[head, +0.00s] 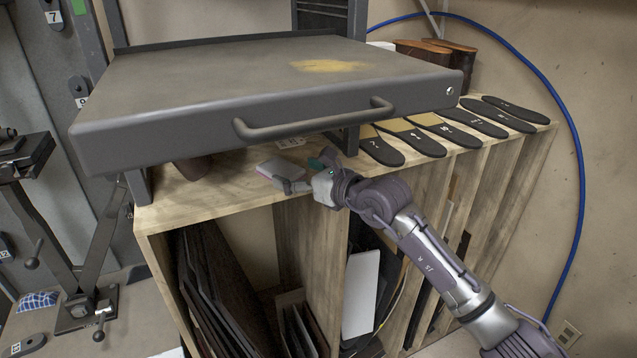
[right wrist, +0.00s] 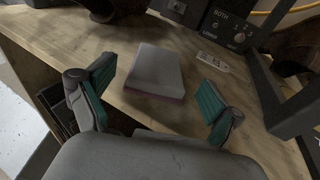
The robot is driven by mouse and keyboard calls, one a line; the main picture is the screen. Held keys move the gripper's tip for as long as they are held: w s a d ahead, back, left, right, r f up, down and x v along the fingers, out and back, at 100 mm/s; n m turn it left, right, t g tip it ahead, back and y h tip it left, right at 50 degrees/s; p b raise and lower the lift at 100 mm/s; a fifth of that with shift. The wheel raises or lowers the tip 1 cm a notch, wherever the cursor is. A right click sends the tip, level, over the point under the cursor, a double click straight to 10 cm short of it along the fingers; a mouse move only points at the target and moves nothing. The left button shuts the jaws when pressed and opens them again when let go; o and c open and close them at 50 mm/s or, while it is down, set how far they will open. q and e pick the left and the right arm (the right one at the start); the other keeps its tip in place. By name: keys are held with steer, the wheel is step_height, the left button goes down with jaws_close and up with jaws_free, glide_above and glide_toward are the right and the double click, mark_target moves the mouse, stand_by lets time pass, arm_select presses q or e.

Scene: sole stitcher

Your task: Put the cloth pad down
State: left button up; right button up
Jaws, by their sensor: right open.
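The cloth pad (head: 278,169), a pale grey block with a pinkish lower edge, lies flat on the wooden shelf top under the grey drawer-like tray. It also shows in the right wrist view (right wrist: 157,68). My right gripper (head: 303,176) is open, its fingers with green inner pads spread wide. In the right wrist view the gripper (right wrist: 155,95) has the pad ahead of it, between the lines of its fingers, with gaps on both sides. My left gripper is in neither view.
The grey tray (head: 240,88) with its handle (head: 315,122) overhangs the shelf (head: 225,190). Dark insoles (head: 430,140) lie in a row at right. A small white tag (right wrist: 213,62) and a control box (right wrist: 225,30) are behind the pad. A blue checked cloth (head: 38,301) lies at lower left.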

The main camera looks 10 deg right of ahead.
steer(key=b+v, duration=0.1)
steer(key=v, duration=0.6)
steer(key=shift+s+d+b, duration=0.2)
steer(key=shift+d+b, duration=0.05)
steer(key=shift+b, duration=0.1)
